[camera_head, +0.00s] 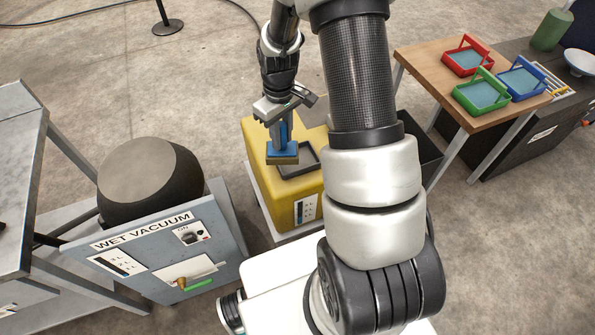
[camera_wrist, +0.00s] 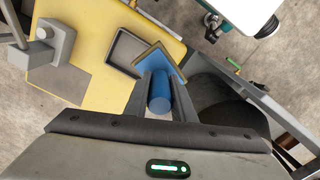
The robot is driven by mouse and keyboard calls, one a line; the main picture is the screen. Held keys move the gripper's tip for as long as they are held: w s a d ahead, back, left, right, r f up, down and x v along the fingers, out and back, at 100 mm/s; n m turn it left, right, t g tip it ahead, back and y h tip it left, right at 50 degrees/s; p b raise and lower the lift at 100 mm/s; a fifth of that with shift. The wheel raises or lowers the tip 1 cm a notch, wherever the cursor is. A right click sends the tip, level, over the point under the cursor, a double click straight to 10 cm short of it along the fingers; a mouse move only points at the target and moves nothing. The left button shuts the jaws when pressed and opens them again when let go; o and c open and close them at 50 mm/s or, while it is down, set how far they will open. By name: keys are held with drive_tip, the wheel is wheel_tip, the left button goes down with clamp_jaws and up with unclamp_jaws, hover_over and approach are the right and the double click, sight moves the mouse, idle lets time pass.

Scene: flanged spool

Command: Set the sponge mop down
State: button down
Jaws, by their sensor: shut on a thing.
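The sponge mop (camera_head: 281,152) has a blue handle and a flat blue head with a yellowish sponge layer below. It also shows in the wrist view (camera_wrist: 160,102). My gripper (camera_head: 280,131) is shut on the blue handle, which stands between the two fingers in the wrist view (camera_wrist: 160,88). The mop head hangs over the yellow cabinet (camera_head: 262,184), beside a dark shallow tray (camera_head: 308,160) on its top. In the wrist view the head overlaps the edge of the tray (camera_wrist: 122,50). I cannot tell whether the sponge touches the surface.
A wet vacuum (camera_head: 150,180) with a blue-grey front panel stands at the left. A wooden table (camera_head: 418,62) at the right holds red, green and blue baskets. A dark bin (camera_head: 424,155) is right of the cabinet. A grey block-like fixture (camera_wrist: 52,48) stands on the cabinet.

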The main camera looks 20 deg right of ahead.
sight(296, 144)
drive_tip(key=w+d+n+b, duration=0.4)
drive_tip(key=d+b, duration=0.2)
drive_tip(key=b, duration=0.1)
drive_tip(key=f, duration=0.5)
drive_tip(key=f+b, duration=0.1)
drive_tip(key=f, duration=0.3)
drive_tip(key=shift+s+a+f, duration=0.15)
drive_tip(key=shift+s+f, duration=0.05)
drive_tip(key=shift+f, duration=0.15)
drive_tip(key=shift+f+b, duration=0.1)
drive_tip(key=shift+b, duration=0.2)
drive_tip(key=c, duration=1.5)
unclamp_jaws()
